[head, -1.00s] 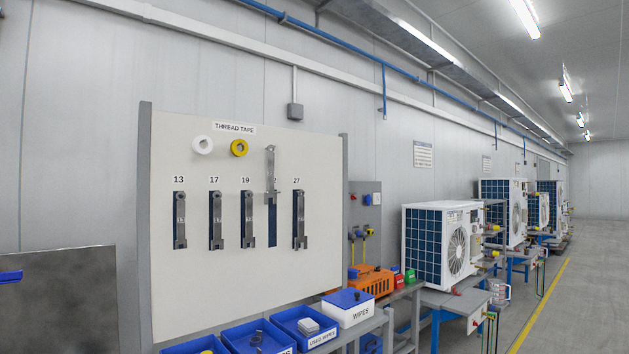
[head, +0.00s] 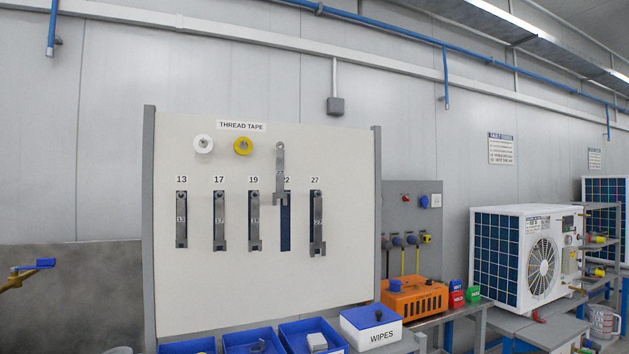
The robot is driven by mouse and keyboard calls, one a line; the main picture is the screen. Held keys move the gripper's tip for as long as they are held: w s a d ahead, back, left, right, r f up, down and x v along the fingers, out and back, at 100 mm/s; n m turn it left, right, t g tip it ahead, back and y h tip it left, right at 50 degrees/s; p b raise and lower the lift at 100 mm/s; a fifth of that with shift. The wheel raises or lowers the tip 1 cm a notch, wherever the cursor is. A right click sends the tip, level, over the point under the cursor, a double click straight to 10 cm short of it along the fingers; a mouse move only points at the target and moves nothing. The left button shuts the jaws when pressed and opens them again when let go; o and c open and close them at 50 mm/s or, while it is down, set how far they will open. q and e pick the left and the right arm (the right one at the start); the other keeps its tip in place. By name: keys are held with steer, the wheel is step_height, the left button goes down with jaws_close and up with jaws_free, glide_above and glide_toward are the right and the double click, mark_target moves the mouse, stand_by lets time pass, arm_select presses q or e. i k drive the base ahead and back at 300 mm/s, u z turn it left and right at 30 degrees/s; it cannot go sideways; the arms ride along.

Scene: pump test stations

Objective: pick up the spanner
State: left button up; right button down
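Several grey spanners hang on a pale shadow board (head: 225,292). The spanner at 13 (head: 181,220), the one at 17 (head: 219,222), the one at 19 (head: 254,222) and the one at 27 (head: 317,224) each lie over a dark blue outline. The spanner in the 22 column (head: 280,172) sits higher than the others, partly covering its number label. Most of the 22 outline (head: 286,230) below it is bare. Neither of my grippers is in view.
White and yellow tape rolls (head: 243,147) hang above the spanners. A white outdoor unit (head: 510,262) is at right. A blue-handled valve (head: 35,265) is at far left.

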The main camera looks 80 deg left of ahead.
mark_target(280, 194)
steer(key=u, duration=0.25)
steer(key=i, duration=1.95)
steer(key=u, duration=1.05)
steer(key=i, duration=0.95)
steer(key=u, duration=1.7)
steer(key=i, duration=0.55)
steer(key=u, duration=0.45)
